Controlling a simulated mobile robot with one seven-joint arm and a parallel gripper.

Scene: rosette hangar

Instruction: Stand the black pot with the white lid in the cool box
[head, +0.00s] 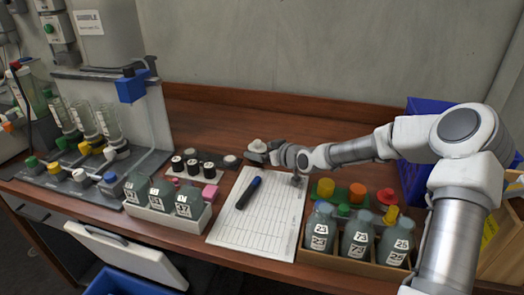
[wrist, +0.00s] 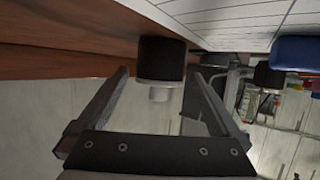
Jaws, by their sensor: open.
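The black pot with the white lid (wrist: 162,58) stands on the wooden bench. In the wrist view, which is upside down, it sits between and just beyond the fingertips. My gripper (wrist: 159,76) is open, with a finger on each side and gaps to the pot. In the head view my gripper (head: 262,158) is low over the bench behind the paper, and only the pot's white lid (head: 257,145) shows clearly above it. The cool box seems to be the blue box (head: 110,286) at the bottom left, its white lid (head: 128,255) raised; its inside is mostly hidden.
A rack (head: 190,179) of black vials stands left of my gripper. A paper sheet (head: 262,225) with a marker (head: 249,192) lies in front. Labelled bottles stand in a white tray (head: 160,218) and a cardboard tray (head: 340,262). A blue crate (head: 424,108) is at the right.

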